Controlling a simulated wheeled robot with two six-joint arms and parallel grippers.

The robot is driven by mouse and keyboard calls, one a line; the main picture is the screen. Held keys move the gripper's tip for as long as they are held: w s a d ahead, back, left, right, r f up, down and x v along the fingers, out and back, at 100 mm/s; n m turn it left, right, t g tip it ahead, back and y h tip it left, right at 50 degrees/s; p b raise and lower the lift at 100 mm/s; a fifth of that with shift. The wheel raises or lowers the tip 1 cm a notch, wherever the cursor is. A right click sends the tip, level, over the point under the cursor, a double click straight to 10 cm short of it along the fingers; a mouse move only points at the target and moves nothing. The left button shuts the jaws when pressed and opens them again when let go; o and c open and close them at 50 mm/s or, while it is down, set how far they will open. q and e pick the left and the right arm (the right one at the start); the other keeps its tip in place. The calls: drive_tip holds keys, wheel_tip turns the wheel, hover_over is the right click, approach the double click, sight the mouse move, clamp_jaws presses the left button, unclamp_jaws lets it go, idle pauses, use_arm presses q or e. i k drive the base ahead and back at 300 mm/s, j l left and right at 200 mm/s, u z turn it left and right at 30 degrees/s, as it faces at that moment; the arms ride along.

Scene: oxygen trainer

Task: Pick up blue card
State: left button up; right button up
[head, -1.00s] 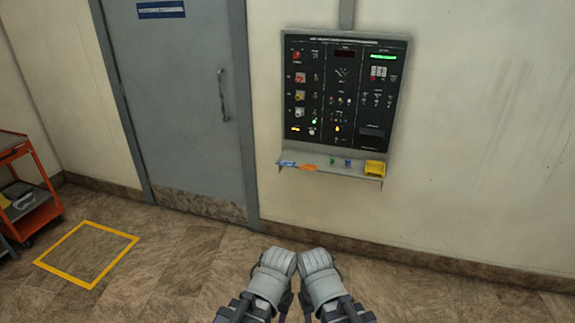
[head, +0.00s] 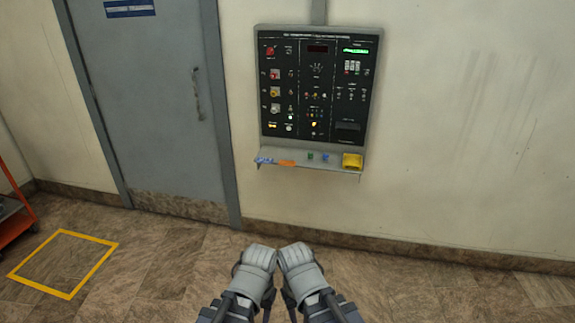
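A small blue item (head: 265,160), which looks like the blue card, lies at the left end of the grey shelf (head: 340,171) under the wall panel. An orange item (head: 286,163) lies right beside it. My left gripper (head: 260,256) and my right gripper (head: 295,255) are side by side at the bottom middle, low in front of the panel and well short of the shelf. They look like closed grey hands, but their fingertips are too small to tell open from shut. Neither shows anything held.
The black control panel (head: 315,85) hangs above the shelf. A small green item (head: 310,157), a blue item (head: 325,158) and a yellow box (head: 352,161) stand on the shelf. A grey door (head: 150,90) is at left, an orange cart (head: 14,215) at far left. The floor ahead is clear.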

sight(260, 160)
drive_tip(key=i+j+z, duration=0.1)
drive_tip(key=i+z, duration=0.2)
drive_tip(key=i, duration=0.2)
drive_tip(key=i+j+z, duration=0.35)
drive_tip(key=i, duration=0.15)
drive_tip(key=i+j+z, duration=0.3)
drive_tip(key=i, duration=0.15)
